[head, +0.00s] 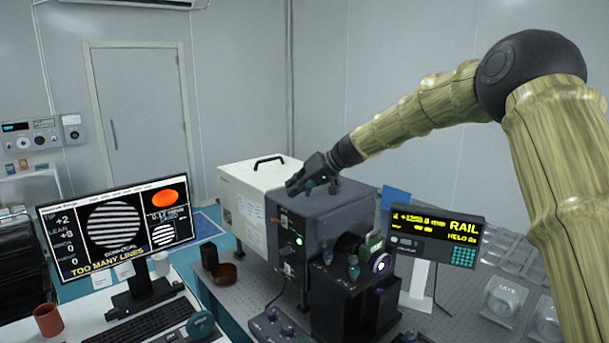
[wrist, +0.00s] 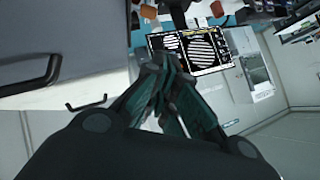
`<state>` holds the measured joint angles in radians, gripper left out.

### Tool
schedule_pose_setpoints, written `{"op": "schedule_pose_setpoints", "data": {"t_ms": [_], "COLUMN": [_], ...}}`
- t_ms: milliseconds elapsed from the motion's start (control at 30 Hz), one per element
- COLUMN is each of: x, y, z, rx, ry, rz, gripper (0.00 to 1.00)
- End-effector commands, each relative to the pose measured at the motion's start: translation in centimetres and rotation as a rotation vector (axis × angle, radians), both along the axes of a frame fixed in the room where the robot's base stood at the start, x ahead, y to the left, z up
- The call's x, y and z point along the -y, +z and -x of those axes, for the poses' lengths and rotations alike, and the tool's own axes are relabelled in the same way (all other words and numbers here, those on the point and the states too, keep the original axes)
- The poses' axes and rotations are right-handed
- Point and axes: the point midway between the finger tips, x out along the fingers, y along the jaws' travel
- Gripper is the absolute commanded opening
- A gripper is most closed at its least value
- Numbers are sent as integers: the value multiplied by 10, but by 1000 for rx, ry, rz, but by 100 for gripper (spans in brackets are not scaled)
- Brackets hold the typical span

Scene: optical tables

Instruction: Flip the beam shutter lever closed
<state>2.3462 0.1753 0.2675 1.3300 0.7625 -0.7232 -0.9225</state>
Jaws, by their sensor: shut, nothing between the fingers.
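The dark grey instrument box (head: 345,205) stands on the perforated optical table, with controls and a lit green lamp (head: 299,240) on its front panel (head: 287,238). A small orange-brown part (head: 275,220) sits high on that panel; it may be the shutter lever, but it is too small to tell, and so is its position. My gripper (head: 296,187) is at the upper front edge of the box, above the panel and apart from the orange-brown part. In the wrist view its fingers (wrist: 166,68) are together and empty.
A white housing (head: 245,195) with a black handle stands behind the box. A monitor (head: 118,225) reading "TOO MANY LINES" is at left. Optics mounts (head: 355,290) and a RAIL display (head: 435,235) stand at right.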

Motion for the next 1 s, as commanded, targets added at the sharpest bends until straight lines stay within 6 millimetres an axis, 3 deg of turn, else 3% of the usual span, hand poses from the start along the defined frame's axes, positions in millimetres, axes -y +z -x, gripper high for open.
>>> {"op": "schedule_pose_setpoints", "data": {"t_ms": [67,200,500,733,1000], "x": [-10,-23,-41,-45,-41], "y": [-15,-26,-48,-67,-70], "z": [-11,-19,2,-9,-12], "rx": [-11,-8,1,-7,-6], "ry": [0,-2,1,-1,-6], "rz": [2,2,2,1,3], "gripper": [0,0,0,0,0]}}
